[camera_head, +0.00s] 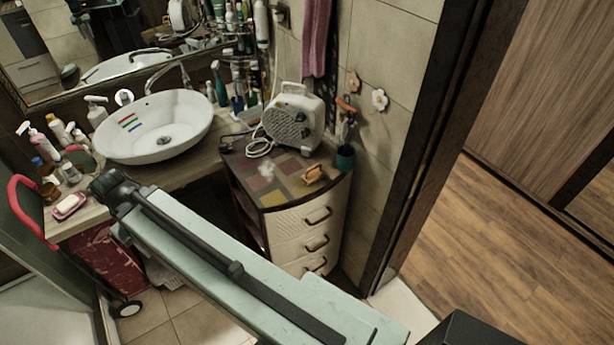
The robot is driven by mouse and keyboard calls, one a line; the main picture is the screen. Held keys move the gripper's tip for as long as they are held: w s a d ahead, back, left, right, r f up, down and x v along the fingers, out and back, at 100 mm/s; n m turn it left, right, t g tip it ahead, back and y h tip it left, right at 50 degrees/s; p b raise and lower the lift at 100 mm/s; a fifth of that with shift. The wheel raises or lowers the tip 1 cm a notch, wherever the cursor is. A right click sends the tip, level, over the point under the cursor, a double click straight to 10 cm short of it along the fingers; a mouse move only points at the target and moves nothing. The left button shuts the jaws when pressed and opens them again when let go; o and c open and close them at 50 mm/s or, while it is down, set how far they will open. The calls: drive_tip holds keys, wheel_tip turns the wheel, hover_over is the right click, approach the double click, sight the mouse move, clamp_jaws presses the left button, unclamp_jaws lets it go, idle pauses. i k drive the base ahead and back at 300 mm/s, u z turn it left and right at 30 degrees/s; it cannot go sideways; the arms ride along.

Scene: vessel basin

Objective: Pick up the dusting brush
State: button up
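A small orange-tan object with a pale part, likely the dusting brush (313,174), lies on the patchwork top of the drawer cabinet (283,180), near its front edge. Its exact shape is too small to make out. My pale green and black arm link crosses the picture from the lower right to a dark end over the counter, in front of and to the left of the cabinet. No gripper fingers show, so I cannot see the gripper's opening or anything in it.
A cream heater (294,117) with a coiled white cord stands behind the brush. A dark teal cup (345,158) stands at its right. A white basin (153,127) sits on the counter, with bottles at the left. A dark door frame (424,140) rises right of the cabinet.

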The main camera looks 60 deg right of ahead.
sight(317, 171)
drive_tip(key=u, duration=1.7)
drive_tip(key=i, duration=0.55)
drive_tip(key=z, duration=3.9)
